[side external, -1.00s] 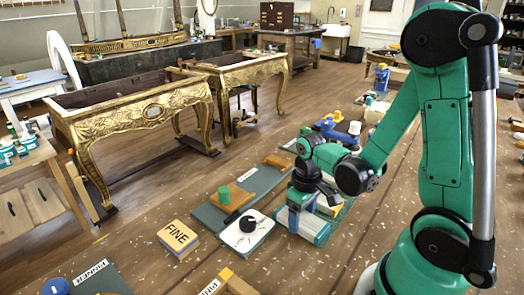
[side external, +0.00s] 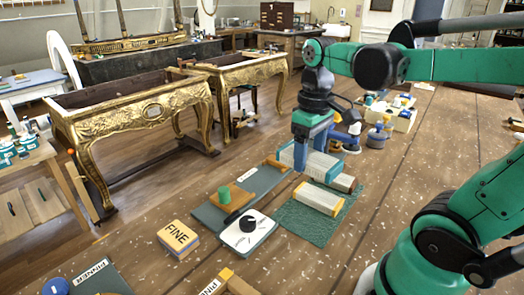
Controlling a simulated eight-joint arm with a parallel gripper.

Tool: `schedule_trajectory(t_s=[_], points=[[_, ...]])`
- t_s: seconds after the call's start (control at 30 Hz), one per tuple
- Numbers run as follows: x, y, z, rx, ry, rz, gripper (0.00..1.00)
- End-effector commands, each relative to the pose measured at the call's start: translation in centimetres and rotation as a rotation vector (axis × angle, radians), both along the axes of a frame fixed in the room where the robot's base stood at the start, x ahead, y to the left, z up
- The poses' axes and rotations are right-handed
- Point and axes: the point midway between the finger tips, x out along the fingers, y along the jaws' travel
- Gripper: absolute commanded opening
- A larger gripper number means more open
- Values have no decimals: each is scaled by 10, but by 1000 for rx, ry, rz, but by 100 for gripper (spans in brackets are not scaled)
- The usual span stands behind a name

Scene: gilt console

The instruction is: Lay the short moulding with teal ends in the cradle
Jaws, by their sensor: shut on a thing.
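My gripper (side external: 302,164) has blue fingers pointing down and is shut on the short moulding with teal ends (side external: 318,166). The moulding is pale and ribbed, and the near finger hides part of it. It appears above the back of the green mat, but its exact height is hard to tell. A grey board (side external: 262,184) lies to the left of the gripper, with a wooden block with a green knob (side external: 225,194) and a wooden end piece (side external: 277,162). This looks like the cradle, though I cannot be sure.
A yellow-ended moulding (side external: 318,199) and a brown-ended piece (side external: 344,183) lie on or beside the green mat (side external: 308,222). A white dial box (side external: 247,234) and a FINE block (side external: 178,237) are nearer left. Blue and yellow items (side external: 377,136) stand behind right.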

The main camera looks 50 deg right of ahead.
Motion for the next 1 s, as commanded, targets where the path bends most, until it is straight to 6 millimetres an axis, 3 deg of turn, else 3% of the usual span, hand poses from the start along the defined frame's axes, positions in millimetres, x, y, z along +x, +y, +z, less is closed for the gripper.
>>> schedule_trajectory(t_s=[0.2, 0.47, 0.67, 1.0], points=[[0, 0, 32, 0, 0, 0, 11], [14, -5, 43, 0, 0, -104, 11], [58, -23, 32, -1, 0, -451, 11], [134, -56, -23, -2, -1, -1144, 11]])
